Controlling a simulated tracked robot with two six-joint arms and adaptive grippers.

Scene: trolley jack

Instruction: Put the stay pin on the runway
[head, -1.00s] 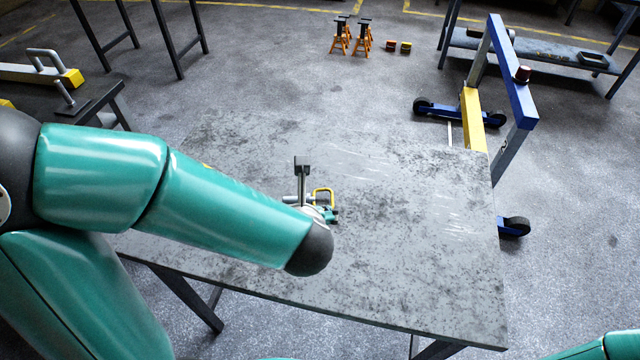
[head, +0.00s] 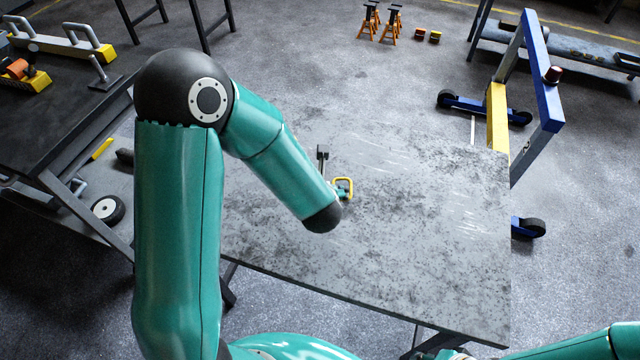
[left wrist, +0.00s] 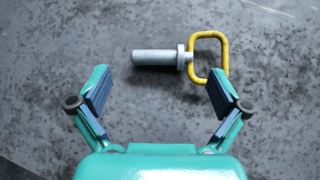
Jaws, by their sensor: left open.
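The stay pin (left wrist: 160,58), a grey metal shank with a collar and a yellow loop handle, lies on its side on the worn grey table in the left wrist view. My left gripper (left wrist: 158,84) is open and empty. The pin lies just ahead of its fingers, shank at left and loop by the right fingertip. In the head view the yellow loop of the stay pin (head: 344,187) shows past my left wrist, which hides part of it. A long grey beam with yellow ends and handles (head: 62,46), possibly the runway, lies at the upper left.
The grey table (head: 420,230) is otherwise clear. A dark table (head: 60,115) stands at left. A blue and yellow wheeled frame (head: 540,75) stands behind the right edge. Orange stands (head: 380,22) are on the floor beyond.

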